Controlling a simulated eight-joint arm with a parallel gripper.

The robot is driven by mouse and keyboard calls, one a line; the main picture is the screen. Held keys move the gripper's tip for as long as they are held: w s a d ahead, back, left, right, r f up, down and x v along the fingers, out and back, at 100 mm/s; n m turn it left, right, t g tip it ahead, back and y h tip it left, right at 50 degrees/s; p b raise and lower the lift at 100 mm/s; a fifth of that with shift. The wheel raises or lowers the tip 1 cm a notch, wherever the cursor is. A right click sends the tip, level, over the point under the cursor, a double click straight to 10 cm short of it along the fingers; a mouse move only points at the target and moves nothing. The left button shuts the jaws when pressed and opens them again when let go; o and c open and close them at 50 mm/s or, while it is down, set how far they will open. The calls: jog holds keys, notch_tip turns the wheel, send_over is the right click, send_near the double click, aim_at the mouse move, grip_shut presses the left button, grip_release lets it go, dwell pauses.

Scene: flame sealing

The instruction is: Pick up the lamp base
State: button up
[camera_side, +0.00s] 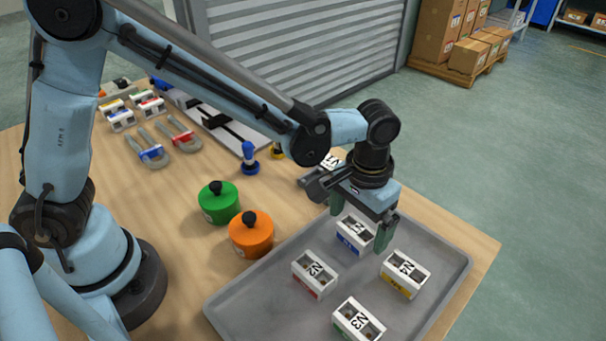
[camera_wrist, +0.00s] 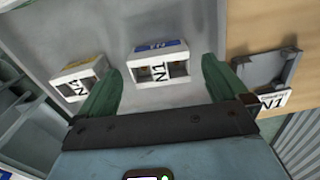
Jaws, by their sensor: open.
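Several white, block-shaped bases, which I take to be lamp bases, stand in the grey tray (camera_side: 290,313). The N1 base (camera_side: 356,234) has a blue band. The N2 base (camera_side: 314,273) has red, the N3 base (camera_side: 358,320) green, the N4 base (camera_side: 405,273) yellow. My gripper (camera_side: 361,226) points down over the N1 base, fingers open. In the wrist view the N1 base (camera_wrist: 160,67) lies between the green fingertips, nearer the left one. I cannot tell the height of the fingertips above it. The N4 base (camera_wrist: 78,79) is left of the left finger.
A grey holder (camera_wrist: 268,74) labelled N1 is beside the tray; my gripper partly hides it in the side view. Green (camera_side: 218,204) and orange (camera_side: 251,236) lidded pots stand left of the tray. Clamps (camera_side: 150,152) and other small bases (camera_side: 121,119) lie farther back.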

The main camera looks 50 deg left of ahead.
jog(key=shift+f, duration=1.1)
jog(key=c, duration=1)
